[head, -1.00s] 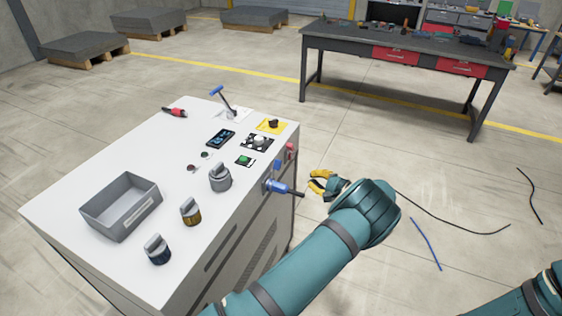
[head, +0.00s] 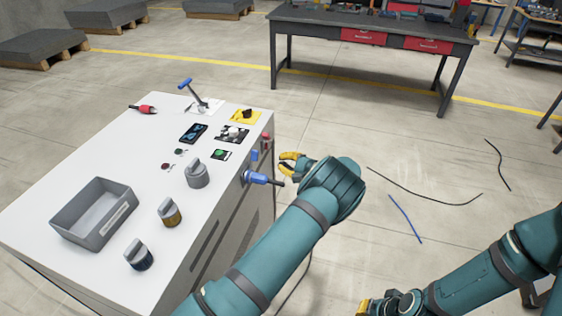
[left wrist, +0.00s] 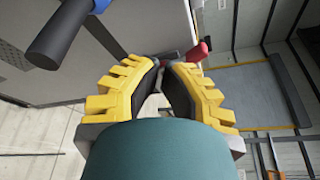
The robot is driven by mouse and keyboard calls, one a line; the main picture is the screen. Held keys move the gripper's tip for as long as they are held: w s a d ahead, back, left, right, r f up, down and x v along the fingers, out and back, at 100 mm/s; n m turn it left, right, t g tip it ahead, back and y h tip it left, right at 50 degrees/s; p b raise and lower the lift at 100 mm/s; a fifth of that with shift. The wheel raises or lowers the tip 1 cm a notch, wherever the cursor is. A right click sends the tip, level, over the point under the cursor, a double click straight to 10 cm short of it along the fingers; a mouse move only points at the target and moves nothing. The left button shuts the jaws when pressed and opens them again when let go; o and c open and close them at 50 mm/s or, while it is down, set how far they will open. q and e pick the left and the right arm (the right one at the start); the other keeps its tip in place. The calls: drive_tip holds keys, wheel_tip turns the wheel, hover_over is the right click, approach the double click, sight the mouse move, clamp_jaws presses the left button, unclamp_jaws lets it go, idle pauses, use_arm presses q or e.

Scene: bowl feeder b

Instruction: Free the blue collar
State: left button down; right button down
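In the left wrist view the blue collar (left wrist: 66,4) is cut by the top edge, and the dark end (left wrist: 52,42) hangs near the left finger. My left gripper (head: 284,163) is open and empty, just right of and slightly above the collar, not touching it. Its yellow fingers (left wrist: 164,68) also show in the left wrist view with a gap between them. My right gripper (head: 364,307) is cut by the bottom edge.
A red part (head: 266,140) sits on the side face above the collar. Cables lie on the floor at right. A workbench (head: 375,30) stands behind.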

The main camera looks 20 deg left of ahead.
sight(254, 160)
use_arm(q)
drive_tip(key=s+a, duration=0.1)
drive_tip(key=a, duration=0.6)
drive_tip(key=shift+s+a+r+p, duration=0.2)
drive_tip(key=shift+s+r+p, duration=0.1)
drive_tip(key=shift+r+p, duration=0.05)
use_arm(e)
drive_tip(key=shift+w+r, duration=0.1)
drive_tip(key=shift+r, duration=0.2)
drive_tip(key=shift+f, duration=0.1)
